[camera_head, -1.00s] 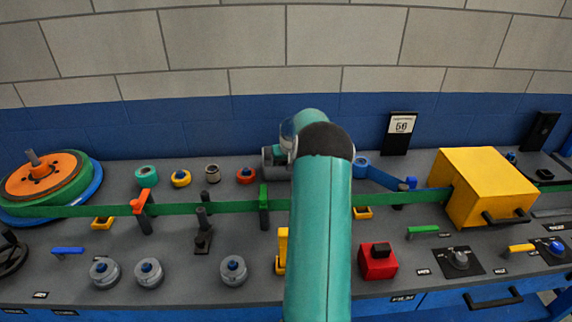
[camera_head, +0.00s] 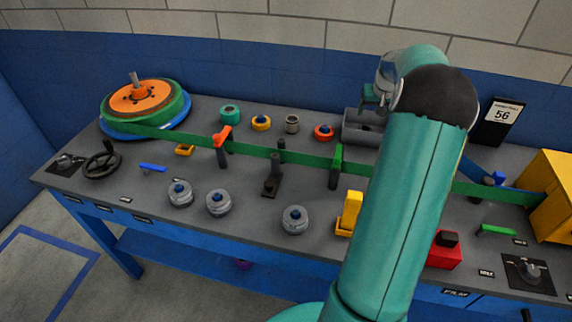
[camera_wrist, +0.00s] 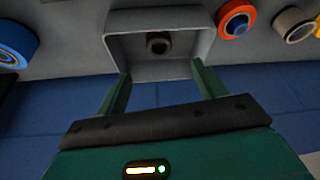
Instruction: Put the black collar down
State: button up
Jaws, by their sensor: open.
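The black collar (camera_wrist: 158,43) is a small dark ring with a hole, lying inside a grey open bin (camera_wrist: 118,22) in the wrist view. The same bin (camera_head: 352,126) shows at the back of the bench in the head view, partly behind my arm; I cannot make out the collar there. My gripper (camera_wrist: 163,72) is open. Its two green fingers are spread at the bin's wall-side edge, with nothing between them and the collar apart from them. In the head view only part of my gripper (camera_head: 373,97) shows, above the bin.
Orange (camera_head: 323,132), grey (camera_head: 292,123), yellow (camera_head: 261,123) and teal (camera_head: 230,113) rings stand left of the bin. A green band (camera_head: 255,149) crosses the bench from a reel (camera_head: 140,98) to a yellow box (camera_head: 552,195). The blue wall (camera_head: 230,65) is close behind.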

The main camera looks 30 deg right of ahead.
jog(key=a+r+n, duration=0.1)
jog(key=a+r, duration=0.3)
jog(key=a, duration=0.6)
jog(key=w+a+r+n+t, duration=0.15)
jog(key=a+r, duration=0.35)
jog(key=a, duration=0.6)
jog(key=a+r+n+g, duration=0.1)
jog(key=a+r, duration=0.3)
jog(key=a, duration=0.6)
jog(key=s+a+f+n+t+y, duration=0.1)
jog(key=s+a+n, duration=0.3)
jog(key=s+a, duration=1.5)
jog(key=shift+s+a+f+t+y, duration=0.25)
jog(key=shift+a+y, duration=0.65)
jog(key=shift+a, duration=1.25)
jog(key=shift+w, duration=0.15)
